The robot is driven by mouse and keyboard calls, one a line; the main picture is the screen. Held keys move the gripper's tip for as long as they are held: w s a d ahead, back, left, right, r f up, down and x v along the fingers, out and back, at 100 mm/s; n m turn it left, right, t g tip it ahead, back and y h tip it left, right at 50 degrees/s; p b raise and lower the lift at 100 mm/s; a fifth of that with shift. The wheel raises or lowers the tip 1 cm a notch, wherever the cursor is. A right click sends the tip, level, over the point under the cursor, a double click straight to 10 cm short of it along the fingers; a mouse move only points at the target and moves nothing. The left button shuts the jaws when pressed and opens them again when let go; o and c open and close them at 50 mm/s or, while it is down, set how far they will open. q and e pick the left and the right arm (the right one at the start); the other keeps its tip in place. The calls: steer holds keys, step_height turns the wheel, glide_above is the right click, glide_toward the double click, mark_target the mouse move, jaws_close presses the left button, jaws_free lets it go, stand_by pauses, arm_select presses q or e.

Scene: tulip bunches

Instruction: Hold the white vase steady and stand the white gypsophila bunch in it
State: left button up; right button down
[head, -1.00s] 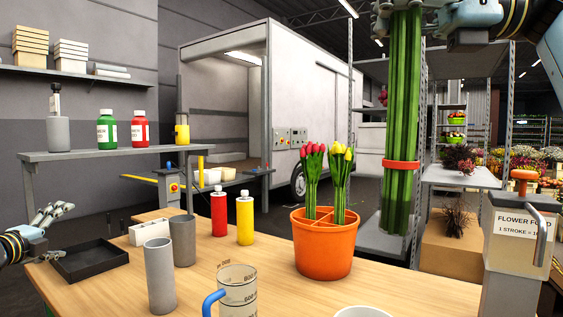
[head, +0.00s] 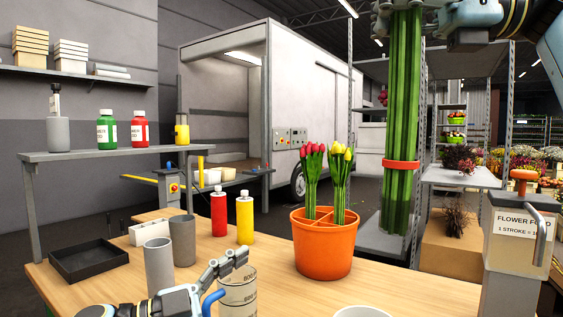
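A white rim (head: 362,312), perhaps the white vase, shows at the bottom edge; the rest is cut off. A long bunch of green stems (head: 403,110) with a red band hangs upright at the upper right. Its flower heads are out of view, so I cannot tell whether it is gypsophila. My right gripper (head: 385,22) is at the top edge, shut around the upper stems.
An orange divided pot (head: 325,256) with red and yellow tulips stands mid-table. Grey cylinders (head: 159,267), a black tray (head: 88,264), and red (head: 219,212) and yellow (head: 245,218) bottles stand left. A flower food dispenser (head: 517,240) is at right.

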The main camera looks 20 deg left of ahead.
arm_select(q)
steer(key=s+d+f+n+g, duration=0.3)
steer(key=s+d+f+n, duration=0.2)
steer(key=s+d+f, duration=0.15)
steer(key=x, duration=1.2)
steer(key=shift+d+r+n, duration=0.2)
steer(key=shift+r+n, duration=0.1)
steer(key=shift+r, duration=0.05)
steer(key=c, duration=1.5)
arm_select(e)
steer(key=shift+f, duration=0.1)
steer(key=a+f, duration=0.3)
steer(key=f, duration=0.5)
steer(key=shift+s+a+f, duration=0.15)
steer(key=shift+a+f, duration=0.05)
steer(key=shift+f, duration=0.15)
